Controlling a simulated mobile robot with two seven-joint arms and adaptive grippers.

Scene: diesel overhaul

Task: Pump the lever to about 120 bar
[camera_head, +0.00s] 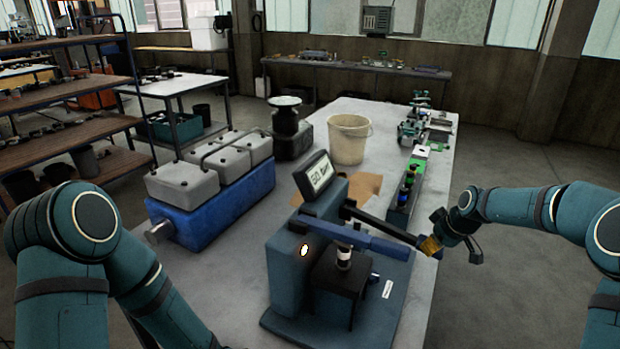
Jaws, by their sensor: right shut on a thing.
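A blue-grey pump tester (290,268) stands on the near part of the workbench. On its top a tilted display (317,174) shows a number that looks like 50 bar. My right gripper (437,243) is shut on the lever's grip. My left arm is at the lower left; its gripper is out of the picture.
A blue engine block with grey covers (215,195) stands left of the tester. Behind are a cream bucket (349,138), a dark pedestal device (287,125) and a brown sheet (365,186). A green strip with coloured knobs (408,185) lies along the bench's right side. Floor right of the bench is clear.

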